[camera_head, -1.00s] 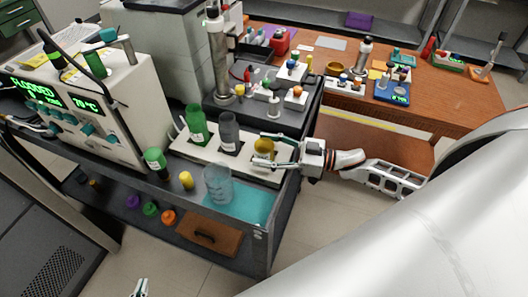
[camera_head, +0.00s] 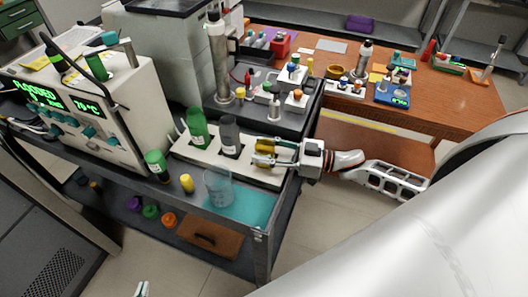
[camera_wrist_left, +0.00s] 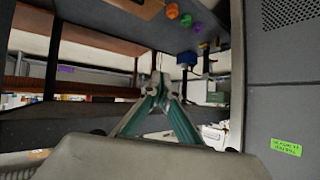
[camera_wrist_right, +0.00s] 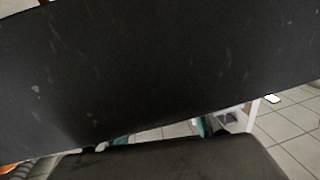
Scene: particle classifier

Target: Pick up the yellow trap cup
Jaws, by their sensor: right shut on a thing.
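The yellow trap cup (camera_head: 264,146) is in the head view, at the right end of the white rack (camera_head: 200,152) on the cart. My right gripper (camera_head: 267,152) reaches it from the right and is shut on it, and its fingers hide part of the cup. I cannot tell whether the cup is clear of the rack. The right wrist view shows the green finger edges low in the picture, and the cup is not visible there. My left gripper (camera_head: 141,289) is low at the bottom edge. In the left wrist view its fingertips (camera_wrist_left: 160,82) meet with nothing between them.
A green bottle (camera_head: 196,128) and a grey bottle (camera_head: 229,137) stand in the rack left of the cup. A clear beaker (camera_head: 217,186) and a yellow-capped vial (camera_head: 187,183) stand in front. A raised dark platform (camera_head: 222,108) with small parts is behind. A dark surface (camera_wrist_right: 130,65) fills the right wrist view.

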